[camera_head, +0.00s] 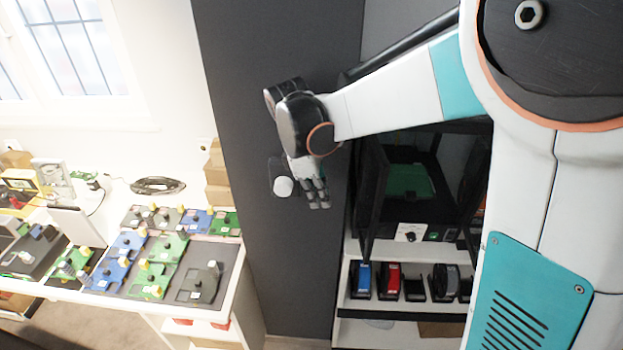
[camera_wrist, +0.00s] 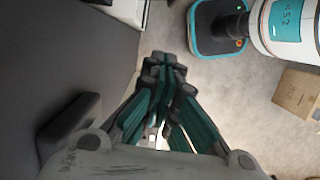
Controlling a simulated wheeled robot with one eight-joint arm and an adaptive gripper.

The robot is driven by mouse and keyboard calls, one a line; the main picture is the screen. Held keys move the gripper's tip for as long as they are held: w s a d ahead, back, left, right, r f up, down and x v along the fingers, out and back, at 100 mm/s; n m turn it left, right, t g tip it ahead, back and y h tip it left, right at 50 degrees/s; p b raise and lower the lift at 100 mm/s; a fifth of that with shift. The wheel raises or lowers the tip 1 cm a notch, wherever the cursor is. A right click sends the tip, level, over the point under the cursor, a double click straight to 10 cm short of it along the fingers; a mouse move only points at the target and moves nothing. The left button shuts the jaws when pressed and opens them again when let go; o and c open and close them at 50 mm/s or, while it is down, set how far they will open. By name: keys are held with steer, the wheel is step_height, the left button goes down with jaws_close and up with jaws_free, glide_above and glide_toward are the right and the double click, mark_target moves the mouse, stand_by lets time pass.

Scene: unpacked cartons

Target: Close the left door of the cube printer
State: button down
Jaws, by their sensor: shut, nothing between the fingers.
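The black cube printer (camera_head: 440,222) stands on a white shelf unit, partly covered by my arm. A green plate shows inside it. Its left door (camera_head: 372,190) is a dark panel that stands open, swung out toward the camera. A dark panel at the printer's right side, partly behind my arm, looks like the other door. My gripper (camera_head: 320,205) is left of the left door and apart from it in the picture, in front of the dark grey wall. Its fingers are shut and empty, pointing down; they also show in the wrist view (camera_wrist: 164,62). The wrist view does not clearly show the printer.
Several filament spools, such as a blue one (camera_head: 362,280) and a red one (camera_head: 389,280), sit on the shelf below the printer. A white table (camera_head: 240,290) with circuit boards stands at left. The wrist view shows a carton (camera_wrist: 297,94) on open floor.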

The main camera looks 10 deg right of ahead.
steer(key=s+d+f, duration=0.1)
steer(key=d+f, duration=0.2)
steer(key=d, duration=0.1)
steer(key=shift+s+d+f, duration=0.25)
steer(key=shift+s+d, duration=0.05)
steer(key=shift+s, duration=0.1)
steer(key=shift+s+d, duration=0.1)
